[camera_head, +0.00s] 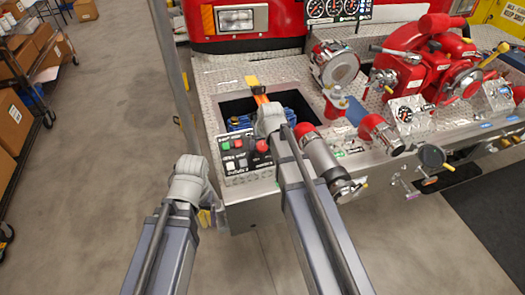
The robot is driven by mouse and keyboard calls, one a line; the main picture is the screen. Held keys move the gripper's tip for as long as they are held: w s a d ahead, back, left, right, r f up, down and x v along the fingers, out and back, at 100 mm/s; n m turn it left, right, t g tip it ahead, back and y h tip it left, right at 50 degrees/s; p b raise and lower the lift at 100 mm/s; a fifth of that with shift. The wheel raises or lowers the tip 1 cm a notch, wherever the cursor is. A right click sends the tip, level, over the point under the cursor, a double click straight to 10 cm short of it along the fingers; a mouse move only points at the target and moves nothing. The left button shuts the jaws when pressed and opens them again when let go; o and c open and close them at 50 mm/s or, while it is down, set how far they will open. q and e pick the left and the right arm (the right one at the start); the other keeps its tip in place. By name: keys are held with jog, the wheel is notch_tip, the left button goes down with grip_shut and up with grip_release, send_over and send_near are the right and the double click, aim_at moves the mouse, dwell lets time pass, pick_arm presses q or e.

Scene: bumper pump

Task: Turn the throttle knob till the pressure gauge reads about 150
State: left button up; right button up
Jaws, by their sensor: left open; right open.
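A smaller dial (405,114) sits on the right of the bumper. My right gripper (267,112) is just above the red knob, over the open bay, its fingers hard to make out. My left gripper (190,170) is left of the panel, open and apart from it.
Red pump valves (430,65) and capped outlets (380,133) crowd the bumper's right side. A recessed bay (295,103) holds something blue. A vertical grey pole (176,75) stands left of the bumper. Shelves with boxes (15,120) are far left. The floor between is clear.

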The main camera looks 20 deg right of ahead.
jog(key=shift+w+f, duration=0.25)
jog(key=shift+f, duration=0.3)
pick_arm(q)
jog(key=shift+f, duration=0.5)
pick_arm(e)
jog(key=shift+r, duration=0.1)
grip_shut()
jog(key=shift+m, duration=0.9)
grip_release()
pick_arm(q)
jog(key=shift+r, duration=0.1)
